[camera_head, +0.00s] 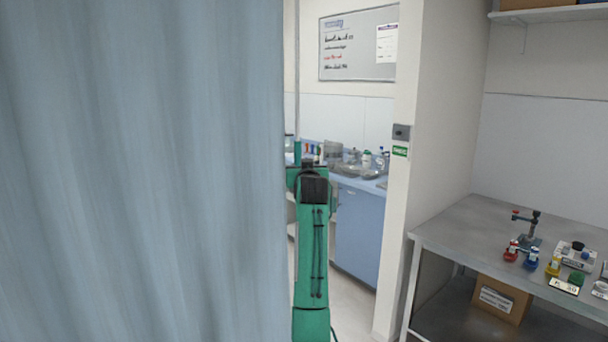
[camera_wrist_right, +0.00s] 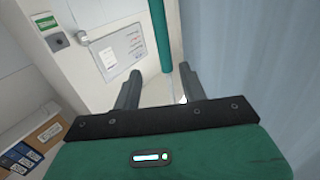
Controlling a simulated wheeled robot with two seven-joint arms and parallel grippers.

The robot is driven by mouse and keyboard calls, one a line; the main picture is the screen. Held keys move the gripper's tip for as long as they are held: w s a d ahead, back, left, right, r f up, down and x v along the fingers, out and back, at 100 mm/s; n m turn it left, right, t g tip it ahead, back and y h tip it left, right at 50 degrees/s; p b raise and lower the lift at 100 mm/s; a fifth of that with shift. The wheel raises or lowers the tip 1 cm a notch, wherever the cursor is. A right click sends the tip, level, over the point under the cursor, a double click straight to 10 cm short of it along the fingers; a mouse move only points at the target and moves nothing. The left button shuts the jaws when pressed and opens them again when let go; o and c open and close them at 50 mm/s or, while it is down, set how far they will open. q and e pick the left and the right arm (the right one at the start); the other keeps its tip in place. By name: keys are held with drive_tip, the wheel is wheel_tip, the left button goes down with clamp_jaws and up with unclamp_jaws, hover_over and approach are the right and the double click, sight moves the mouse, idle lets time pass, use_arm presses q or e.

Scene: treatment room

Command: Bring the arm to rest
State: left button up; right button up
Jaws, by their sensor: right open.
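My right gripper (camera_wrist_right: 160,84) shows in the right wrist view, with its two dark fingers apart and nothing between them. In the head view a green arm of mine (camera_head: 312,250) stands upright near the middle, just right of the curtain. Its fingers cannot be made out there. My left gripper is in neither view.
A blue-grey curtain (camera_head: 140,170) fills the left of the head view, close to the arm. At right stands a metal table (camera_head: 450,230) with small coloured items and a cardboard box (camera_head: 500,298) below. Behind are a blue cabinet (camera_head: 358,235) and a whiteboard (camera_head: 350,60).

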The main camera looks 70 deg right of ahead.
drive_tip(key=shift+s+a, duration=0.15)
drive_tip(key=shift+a, duration=0.15)
idle(0.5)
